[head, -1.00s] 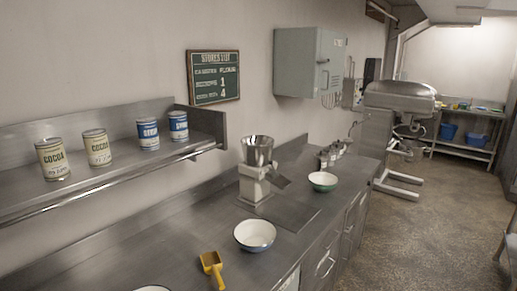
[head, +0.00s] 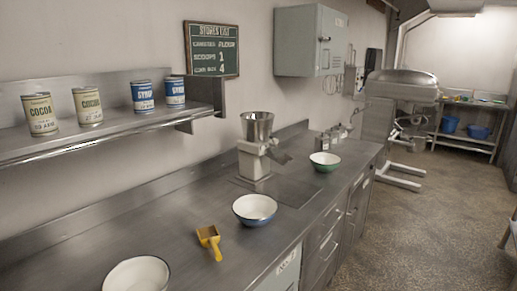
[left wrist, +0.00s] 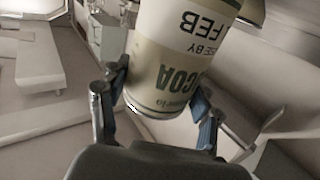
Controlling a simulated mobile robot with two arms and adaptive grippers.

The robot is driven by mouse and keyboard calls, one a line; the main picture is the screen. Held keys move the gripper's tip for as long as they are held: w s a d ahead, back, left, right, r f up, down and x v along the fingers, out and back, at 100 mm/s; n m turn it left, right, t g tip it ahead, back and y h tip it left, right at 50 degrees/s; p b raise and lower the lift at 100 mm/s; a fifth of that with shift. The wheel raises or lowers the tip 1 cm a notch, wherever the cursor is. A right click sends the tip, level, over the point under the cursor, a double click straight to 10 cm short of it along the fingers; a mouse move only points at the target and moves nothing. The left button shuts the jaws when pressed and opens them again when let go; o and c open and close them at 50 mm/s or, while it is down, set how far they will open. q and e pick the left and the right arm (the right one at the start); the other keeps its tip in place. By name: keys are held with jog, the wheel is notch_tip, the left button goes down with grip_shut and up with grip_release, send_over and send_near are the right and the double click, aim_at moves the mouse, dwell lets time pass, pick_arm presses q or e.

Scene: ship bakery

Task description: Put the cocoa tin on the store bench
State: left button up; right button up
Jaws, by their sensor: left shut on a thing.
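A cream cocoa tin (left wrist: 180,50) with green lettering fills the upper middle of the left wrist view, its label upside down there. My left gripper (left wrist: 160,95) is shut on it, with one finger on each side. Neither the gripper nor this held tin shows in the head view. Two other cocoa tins, one at the left (head: 41,115) and one beside it (head: 88,106), stand upright on the wall shelf. I cannot tell which surface is the store bench. My right gripper is not in view.
Two blue syrup tins (head: 143,97) share the wall shelf (head: 110,133).

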pick_arm(q)
jog(key=shift+f, duration=0.5)
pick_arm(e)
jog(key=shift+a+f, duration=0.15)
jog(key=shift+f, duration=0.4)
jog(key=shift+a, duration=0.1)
pick_arm(q)
jog(key=shift+r, duration=0.1)
